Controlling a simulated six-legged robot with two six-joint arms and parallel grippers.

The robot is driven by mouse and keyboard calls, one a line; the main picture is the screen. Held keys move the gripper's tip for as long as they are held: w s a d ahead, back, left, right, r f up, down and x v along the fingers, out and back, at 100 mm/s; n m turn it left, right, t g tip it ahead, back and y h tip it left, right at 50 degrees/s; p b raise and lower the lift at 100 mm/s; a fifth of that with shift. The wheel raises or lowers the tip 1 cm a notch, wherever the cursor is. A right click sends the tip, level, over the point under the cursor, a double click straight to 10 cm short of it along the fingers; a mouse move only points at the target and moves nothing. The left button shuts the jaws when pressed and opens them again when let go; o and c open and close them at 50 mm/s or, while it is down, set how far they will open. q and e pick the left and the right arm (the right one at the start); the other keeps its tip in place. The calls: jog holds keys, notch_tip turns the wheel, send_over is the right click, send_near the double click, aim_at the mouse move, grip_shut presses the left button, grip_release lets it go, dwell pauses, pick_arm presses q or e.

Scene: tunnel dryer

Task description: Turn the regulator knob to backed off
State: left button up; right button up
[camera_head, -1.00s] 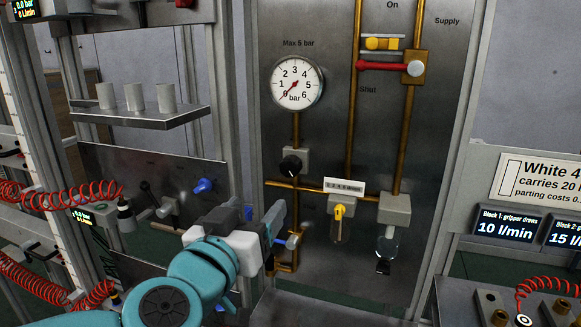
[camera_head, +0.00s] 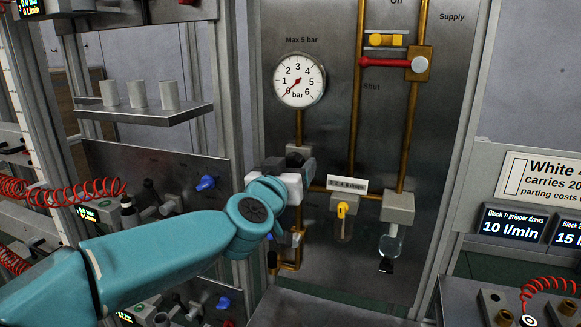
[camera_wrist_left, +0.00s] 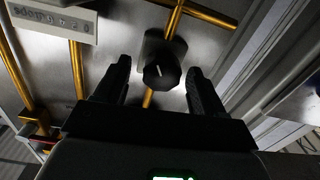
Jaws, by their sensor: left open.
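The regulator knob (camera_wrist_left: 162,74) is black with a white mark and sits on a grey block on the brass pipe. In the wrist view it lies between the two fingers, a little beyond them, with gaps on both sides. My left gripper (camera_wrist_left: 158,80) is open and points at the knob. In the head view my left gripper (camera_head: 284,172) covers most of the knob (camera_head: 295,159). The round gauge (camera_head: 298,80) above has its red needle near 0. My right gripper is not in view.
A red lever (camera_head: 385,62) lies horizontal at the supply valve to the right. A yellow-topped unit (camera_head: 342,208) and a clear bowl (camera_head: 390,246) hang below the pipe. A shelf (camera_head: 150,115) with white cylinders and red coiled hoses (camera_head: 75,193) are at left.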

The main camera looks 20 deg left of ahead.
pick_arm(q)
jog(key=shift+s+a, duration=0.1)
jog(key=shift+s, duration=0.05)
jog(key=shift+c, duration=1.2)
jog(key=c, duration=0.8)
jog(key=shift+n, duration=0.3)
